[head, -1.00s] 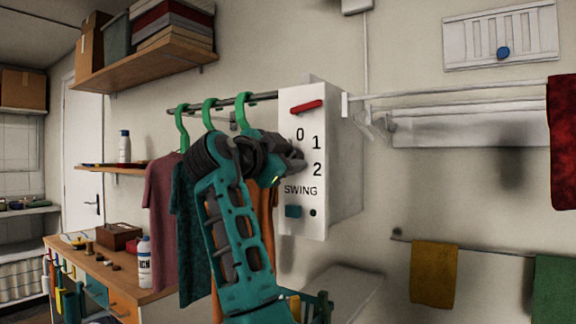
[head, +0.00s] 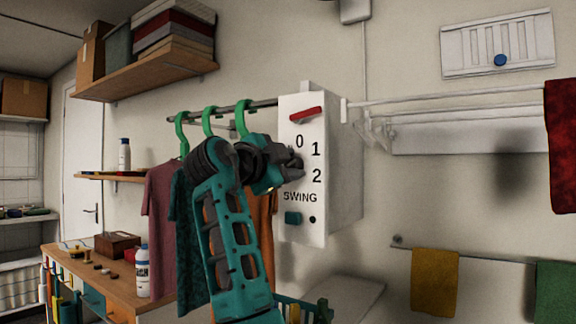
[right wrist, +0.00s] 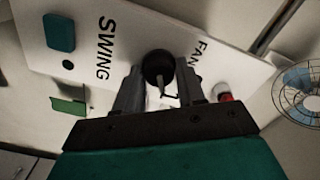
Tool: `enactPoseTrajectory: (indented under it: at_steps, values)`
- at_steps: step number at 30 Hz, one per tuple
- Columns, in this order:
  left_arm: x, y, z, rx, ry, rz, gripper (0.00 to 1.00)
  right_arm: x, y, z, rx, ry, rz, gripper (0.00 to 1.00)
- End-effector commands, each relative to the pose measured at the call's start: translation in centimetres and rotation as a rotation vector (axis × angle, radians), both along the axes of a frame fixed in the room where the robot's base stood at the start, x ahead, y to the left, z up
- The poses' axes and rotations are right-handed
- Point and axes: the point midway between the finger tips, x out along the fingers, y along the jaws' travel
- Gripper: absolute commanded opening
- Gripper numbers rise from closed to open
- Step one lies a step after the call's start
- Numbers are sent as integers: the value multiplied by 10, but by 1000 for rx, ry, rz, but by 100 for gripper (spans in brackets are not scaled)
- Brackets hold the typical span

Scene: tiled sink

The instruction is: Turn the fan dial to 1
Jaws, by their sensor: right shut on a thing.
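The white control box (head: 341,170) is on the wall at the centre, with 0, 1, 2 and SWING printed on its face. My right gripper (head: 293,165) is at the left of these numbers, shut on the dark round fan dial, which the fingers mostly hide in the head view. In the right wrist view the black dial (right wrist: 158,67) sits between the two fingers (right wrist: 160,92), beside the FAN label. I cannot tell which number the dial points at. My left gripper is not in view.
A red bar (head: 306,114) sits above the numbers and a teal button (head: 293,218) below SWING. A rail with green hangers (head: 209,121) and shirts (head: 161,220) is left of the box, behind my arm. A drying rack (head: 450,96) is to the right.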

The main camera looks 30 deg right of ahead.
Motion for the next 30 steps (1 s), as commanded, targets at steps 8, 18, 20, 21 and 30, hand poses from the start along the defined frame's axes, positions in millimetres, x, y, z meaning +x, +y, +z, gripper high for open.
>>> enactPoseTrajectory:
  at_steps: [8,18,20,21,30]
  values:
    - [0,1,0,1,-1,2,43,0,0,0,0,1,0,63]
    - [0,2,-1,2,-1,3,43,-2,6,-1,0,1,2,63]
    - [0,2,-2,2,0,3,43,-4,12,-1,1,1,2,63]
    - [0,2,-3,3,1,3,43,-7,18,-1,1,0,3,63]
    - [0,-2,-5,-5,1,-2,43,-32,79,-1,0,0,4,63]
